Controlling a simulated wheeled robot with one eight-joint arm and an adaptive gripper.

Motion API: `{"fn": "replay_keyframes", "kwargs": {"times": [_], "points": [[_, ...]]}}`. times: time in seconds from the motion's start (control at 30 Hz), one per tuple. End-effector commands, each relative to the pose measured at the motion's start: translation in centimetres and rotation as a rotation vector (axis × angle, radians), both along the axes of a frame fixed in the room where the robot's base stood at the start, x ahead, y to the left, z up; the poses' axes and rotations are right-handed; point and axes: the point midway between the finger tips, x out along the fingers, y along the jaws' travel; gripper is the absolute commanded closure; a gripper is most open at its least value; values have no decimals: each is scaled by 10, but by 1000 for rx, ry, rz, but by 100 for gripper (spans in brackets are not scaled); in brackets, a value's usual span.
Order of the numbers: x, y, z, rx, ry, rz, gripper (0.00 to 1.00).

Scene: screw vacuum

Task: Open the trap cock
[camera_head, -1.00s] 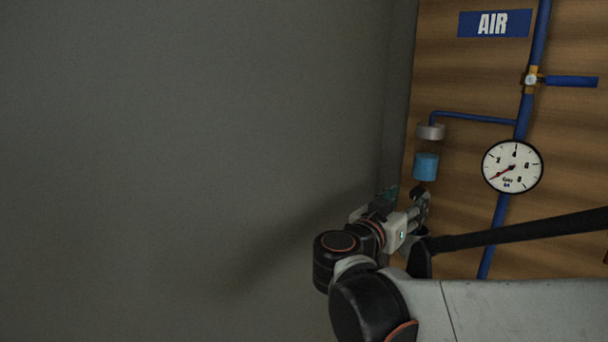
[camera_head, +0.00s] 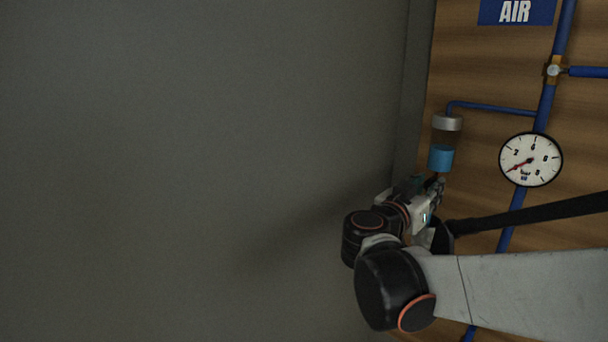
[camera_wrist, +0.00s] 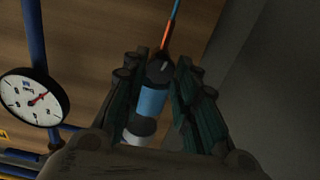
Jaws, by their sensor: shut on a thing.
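The trap is a small cylinder with a silver cap (camera_head: 446,122) and a blue lower part (camera_head: 440,158), hanging from a blue pipe. My gripper (camera_head: 437,185) is just under the trap in the head view. In the wrist view, where the trap appears upside down, its blue part (camera_wrist: 153,100) lies between my fingers. A dark round cock (camera_wrist: 160,71) at the trap's underside sits between the fingertips (camera_wrist: 160,62). My gripper is shut on this cock. The exact contact is dark and partly hidden by the fingers.
A round gauge (camera_head: 531,159) and a blue vertical pipe (camera_head: 545,105) are right of the trap. A grey wall (camera_head: 200,150) stands close on the left. A dark bar (camera_head: 530,213) crosses at lower right.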

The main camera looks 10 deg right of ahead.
Motion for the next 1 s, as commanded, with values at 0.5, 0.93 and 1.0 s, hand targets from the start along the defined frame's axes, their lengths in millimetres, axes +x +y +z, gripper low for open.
{"fn": "replay_keyframes", "kwargs": {"times": [0.5, 0.93, 1.0], "points": [[-1, 2, 1, -134, 169, 4, 97], [-1, 2, 0, -132, 167, 5, 53], [-1, 2, 0, -132, 167, 4, 53]]}}
